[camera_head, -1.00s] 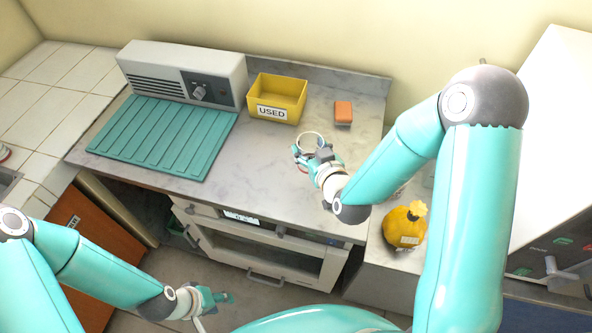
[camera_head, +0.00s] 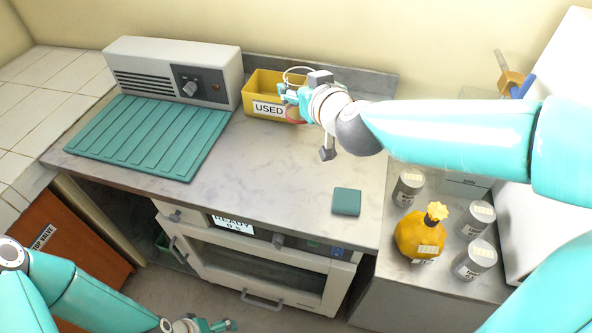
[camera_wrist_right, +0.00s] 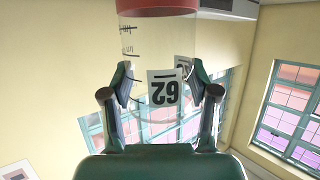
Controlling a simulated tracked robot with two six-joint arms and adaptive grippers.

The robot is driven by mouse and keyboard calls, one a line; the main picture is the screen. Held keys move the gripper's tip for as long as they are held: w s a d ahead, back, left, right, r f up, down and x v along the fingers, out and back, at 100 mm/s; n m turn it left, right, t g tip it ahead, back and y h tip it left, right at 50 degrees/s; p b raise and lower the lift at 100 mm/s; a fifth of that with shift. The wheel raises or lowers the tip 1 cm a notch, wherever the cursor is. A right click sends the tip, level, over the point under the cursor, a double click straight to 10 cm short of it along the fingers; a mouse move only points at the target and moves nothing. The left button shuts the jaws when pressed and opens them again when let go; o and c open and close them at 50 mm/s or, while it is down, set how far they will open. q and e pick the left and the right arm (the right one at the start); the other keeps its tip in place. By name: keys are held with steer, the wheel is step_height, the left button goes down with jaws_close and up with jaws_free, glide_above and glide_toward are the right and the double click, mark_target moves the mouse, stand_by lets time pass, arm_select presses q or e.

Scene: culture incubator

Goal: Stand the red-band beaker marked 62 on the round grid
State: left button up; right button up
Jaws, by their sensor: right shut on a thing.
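The red-band beaker is a clear cylinder. In the right wrist view the beaker (camera_wrist_right: 150,60) shows its red band at the top of the picture and an upside-down label 62. My right gripper (camera_head: 289,97) is shut around it, with a finger on each side. In the head view the clear rim shows above the gripper and the red band below, in front of the yellow USED bin. My left gripper (camera_head: 212,326) is at the bottom edge, partly cut off. I cannot make out a round grid in these views.
The yellow USED bin (camera_head: 259,83) is behind the beaker. A ridged teal mat (camera_head: 145,137) and white box device (camera_head: 160,70) are left. A teal square (camera_head: 346,202) lies front right. A yellow flask (camera_head: 420,236) and several grey-lidded jars (camera_head: 474,259) stand right. The middle counter is clear.

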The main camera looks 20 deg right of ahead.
steer(key=shift+f+b, duration=3.45)
steer(key=shift+f, duration=6)
steer(key=shift+f, duration=0.1)
steer(key=o, duration=1.2)
steer(key=shift+o, duration=0.2)
